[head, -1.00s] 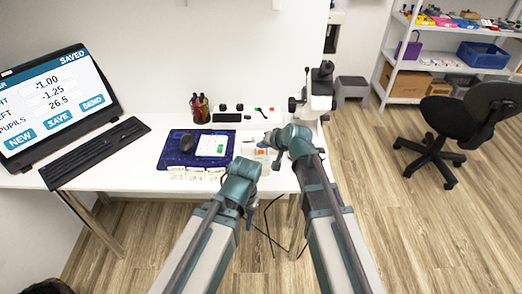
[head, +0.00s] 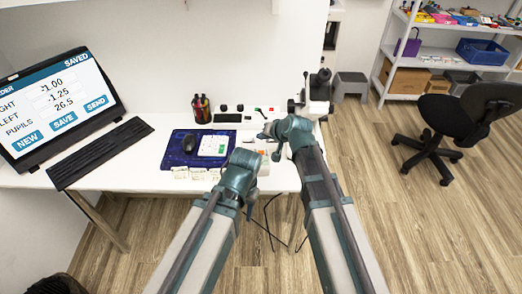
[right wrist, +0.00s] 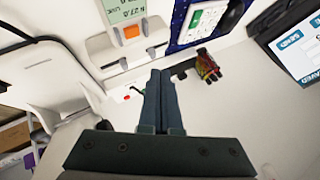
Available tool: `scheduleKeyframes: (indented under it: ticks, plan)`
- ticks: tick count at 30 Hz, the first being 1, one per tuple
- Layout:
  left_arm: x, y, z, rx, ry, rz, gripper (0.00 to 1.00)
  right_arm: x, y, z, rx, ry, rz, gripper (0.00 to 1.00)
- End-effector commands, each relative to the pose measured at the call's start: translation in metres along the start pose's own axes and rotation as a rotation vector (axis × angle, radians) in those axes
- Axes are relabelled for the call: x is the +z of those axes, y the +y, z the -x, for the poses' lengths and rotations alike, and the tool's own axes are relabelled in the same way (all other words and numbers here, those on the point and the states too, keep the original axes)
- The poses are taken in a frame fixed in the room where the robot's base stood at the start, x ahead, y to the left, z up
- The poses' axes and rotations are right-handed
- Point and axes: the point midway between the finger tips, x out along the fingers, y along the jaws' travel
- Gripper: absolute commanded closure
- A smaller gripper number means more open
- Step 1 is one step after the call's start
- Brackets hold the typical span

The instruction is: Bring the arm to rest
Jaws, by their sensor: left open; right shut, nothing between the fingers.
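My left gripper (head: 242,162) is at the front edge of the white desk in the head view, seen from behind. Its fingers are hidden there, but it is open. My right gripper (head: 268,132) is farther in, over the right part of the desk. The right wrist view shows its two dark fingers (right wrist: 161,80) pressed together with nothing between them. The screen (head: 58,100) at the left reads SAVED, with -1.00, -1.25 and 26.5 above NEW, SAVE and SEND buttons.
A keyboard (head: 98,152), a dark blue mat (head: 176,157) with a mouse (head: 188,144), and a pen holder (head: 201,109) are on the desk. A white and black instrument (head: 318,92) stands at its right end. A black chair (head: 458,118) stands on open floor.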

Motion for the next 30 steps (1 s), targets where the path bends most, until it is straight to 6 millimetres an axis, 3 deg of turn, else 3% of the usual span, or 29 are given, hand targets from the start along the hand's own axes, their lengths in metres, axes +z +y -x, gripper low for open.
scheduleKeyframes:
  ticks: [17,19,23,27,30]
  plan:
    - [0.0,0.0,0.0,0.0,0.0,0.001,0.5,0.0,0.0,0.0,0.0,-0.001,0.001,1.0]
    - [0.0,0.0,0.002,0.0,0.0,0.001,0.5,0.008,-0.001,0.003,0.011,-0.021,0.017,1.0]
    - [0.001,-0.001,0.014,0.0,0.0,0.001,0.5,0.057,-0.001,0.025,0.09,-0.162,0.127,1.0]
    - [0.002,-0.003,0.03,0.0,0.0,0.001,0.5,0.127,0.015,0.069,0.242,-0.391,0.293,1.0]
    - [0.002,-0.004,0.038,0.0,0.0,0.001,0.5,0.163,0.03,0.104,0.349,-0.531,0.384,1.0]
